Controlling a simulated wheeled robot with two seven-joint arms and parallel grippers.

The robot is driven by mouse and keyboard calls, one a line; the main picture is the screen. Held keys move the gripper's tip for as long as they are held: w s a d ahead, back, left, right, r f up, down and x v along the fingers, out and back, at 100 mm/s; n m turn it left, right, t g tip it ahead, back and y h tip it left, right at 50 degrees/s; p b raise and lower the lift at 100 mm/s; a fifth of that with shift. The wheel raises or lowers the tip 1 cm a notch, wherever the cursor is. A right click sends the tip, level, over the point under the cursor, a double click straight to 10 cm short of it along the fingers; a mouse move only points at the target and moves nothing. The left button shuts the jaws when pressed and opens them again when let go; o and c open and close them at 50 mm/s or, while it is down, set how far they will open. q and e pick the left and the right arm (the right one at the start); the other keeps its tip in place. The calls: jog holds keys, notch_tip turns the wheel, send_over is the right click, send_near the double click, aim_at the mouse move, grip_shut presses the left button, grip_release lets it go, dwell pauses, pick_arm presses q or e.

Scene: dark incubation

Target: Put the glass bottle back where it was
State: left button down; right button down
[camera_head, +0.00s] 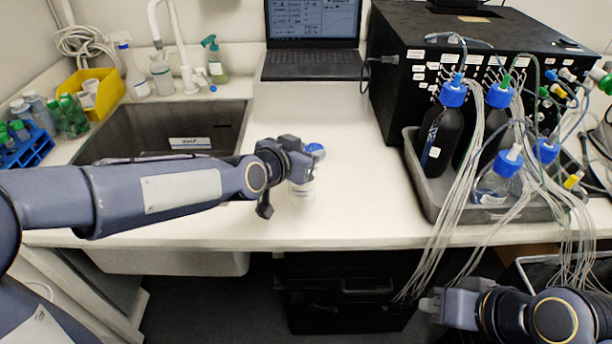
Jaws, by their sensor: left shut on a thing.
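A glass bottle with a blue cap (315,151) and a pale, clear body (303,188) is over the white counter, right of the sink. My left gripper (297,170) is shut on the glass bottle and hides much of it. I cannot tell whether its base touches the counter. My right gripper (434,303) is low at the right, in front of the counter edge and away from the bottle. Its fingers are too small and dark to tell open from shut.
A black box (400,80) and laptop (312,35) stand behind. The sink (120,130) is at the left. The counter between bottle and tray is clear.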

pick_arm(q)
jog(key=shift+w+f, duration=0.45)
jog(key=shift+w+f+b, duration=0.15)
jog(key=shift+f+b, duration=0.2)
jog(key=shift+f, duration=1.4)
jog(key=shift+f, duration=0.15)
jog(key=c, duration=0.9)
grip_release()
